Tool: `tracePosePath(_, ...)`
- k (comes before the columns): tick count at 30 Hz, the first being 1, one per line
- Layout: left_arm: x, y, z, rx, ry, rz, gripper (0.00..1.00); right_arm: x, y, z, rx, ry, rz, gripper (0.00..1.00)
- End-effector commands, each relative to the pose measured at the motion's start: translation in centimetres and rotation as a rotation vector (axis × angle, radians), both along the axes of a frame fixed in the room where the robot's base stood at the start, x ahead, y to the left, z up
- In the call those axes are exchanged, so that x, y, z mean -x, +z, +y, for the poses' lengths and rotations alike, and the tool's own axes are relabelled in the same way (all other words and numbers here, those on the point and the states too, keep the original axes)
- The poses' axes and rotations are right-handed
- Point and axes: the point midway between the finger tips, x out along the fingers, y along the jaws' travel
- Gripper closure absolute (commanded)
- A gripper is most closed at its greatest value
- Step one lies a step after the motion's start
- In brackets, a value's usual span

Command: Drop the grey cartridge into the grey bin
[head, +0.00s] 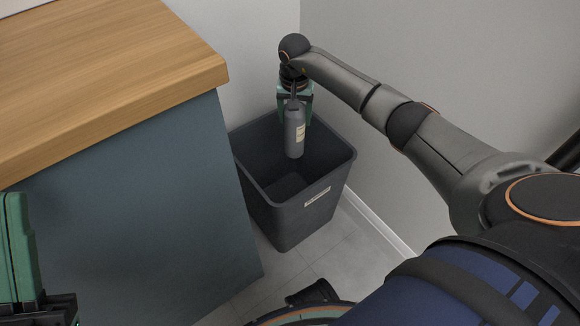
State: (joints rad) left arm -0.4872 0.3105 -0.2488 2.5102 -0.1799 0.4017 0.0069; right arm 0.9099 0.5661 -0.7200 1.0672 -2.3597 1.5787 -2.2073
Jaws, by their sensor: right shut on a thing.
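The grey cartridge (294,134) is a small bottle-shaped cylinder with a pale label. It hangs upright from my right gripper (294,98), which is shut on its top end. In the picture the cartridge overlaps the opening of the grey bin (304,212), a dark square bin with a small label on its front. I cannot tell how far its lower end reaches below the rim. The visible part of the bin's inside looks empty. Part of my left gripper (20,250) shows at the lower left edge; its jaw state is not clear.
A counter with a wooden top (110,75) and blue-grey side (140,200) stands left of the bin, close to it. Pale walls (420,50) meet in a corner behind the bin. Tiled floor (330,260) is free in front of the bin.

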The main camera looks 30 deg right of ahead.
Motion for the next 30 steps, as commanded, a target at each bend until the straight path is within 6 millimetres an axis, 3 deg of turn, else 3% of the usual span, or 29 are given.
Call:
tracePosePath(3,0.0,-0.9,-0.1,-0.003,-0.001,0.003,1.00,0.0,-1.0,0.1,-0.002,0.000,-0.001,1.00)
tracePosePath(11,0.0,-0.8,-0.1,-0.003,-0.001,0.004,1.00,-0.1,-0.9,0.0,-0.001,0.000,-0.002,1.00)
tracePosePath(12,0.0,-0.8,-0.1,-0.003,-0.001,0.004,1.00,-0.1,-0.9,0.0,-0.001,0.000,-0.002,0.25)
tracePosePath(18,0.0,-0.8,-0.1,-0.003,-0.001,0.004,1.00,0.0,-0.9,0.0,-0.001,0.000,-0.001,0.03)
tracePosePath(26,0.0,-0.8,-0.1,-0.003,-0.001,0.004,1.00,0.1,-1.0,0.0,0.000,0.000,0.001,0.00)
tracePosePath(30,0.0,-0.2,-0.1,-0.001,-0.002,0.004,1.00,0.1,0.3,0.0,0.001,0.000,-0.002,0.00)
